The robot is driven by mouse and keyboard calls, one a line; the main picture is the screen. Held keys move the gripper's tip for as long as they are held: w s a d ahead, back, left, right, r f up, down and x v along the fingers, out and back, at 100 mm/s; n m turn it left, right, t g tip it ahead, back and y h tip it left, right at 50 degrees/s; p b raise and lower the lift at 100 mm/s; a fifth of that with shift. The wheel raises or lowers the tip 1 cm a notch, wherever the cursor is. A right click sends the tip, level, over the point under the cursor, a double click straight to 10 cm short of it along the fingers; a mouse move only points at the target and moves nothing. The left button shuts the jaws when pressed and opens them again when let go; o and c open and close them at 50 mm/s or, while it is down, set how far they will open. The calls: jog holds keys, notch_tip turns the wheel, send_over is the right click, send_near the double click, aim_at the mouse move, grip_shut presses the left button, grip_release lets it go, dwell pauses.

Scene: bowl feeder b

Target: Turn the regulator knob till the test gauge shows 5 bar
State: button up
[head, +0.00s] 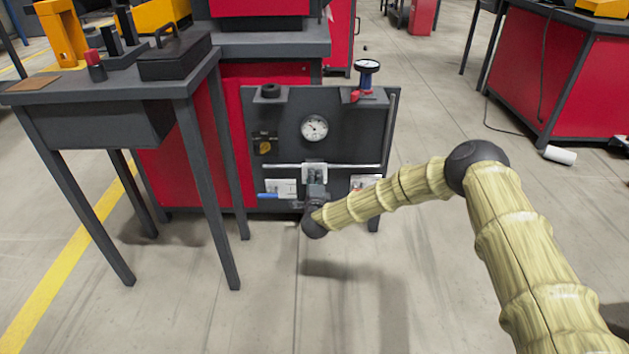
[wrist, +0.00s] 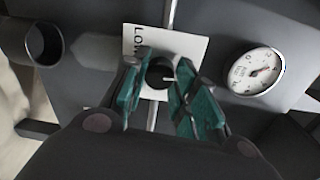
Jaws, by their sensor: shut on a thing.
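The regulator knob (wrist: 160,73) is a small dark round knob with a white mark, in front of a white card (wrist: 185,50) lettered "LOW", partly covered. My gripper (wrist: 163,90) has its green-padded fingers on either side of the knob and is shut on it. In the head view my gripper (head: 316,193) is at the lower middle of the dark panel (head: 350,125) and hides the knob. The test gauge (head: 314,127) is a round white dial above my gripper. It also shows at the right in the wrist view (wrist: 255,70); its exact reading is too small to tell.
A grey pipe (head: 245,166) crosses the panel above my gripper. A blue-handled lever (head: 275,196) is close at the left. A dark table (head: 105,90) stands at the left. The floor on the right is mostly clear.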

jog(key=shift+d, duration=0.15)
jog(key=o, duration=1)
jog(key=shift+o, duration=0.2)
jog(key=s, duration=1.2)
jog(key=shift+r, duration=0.25)
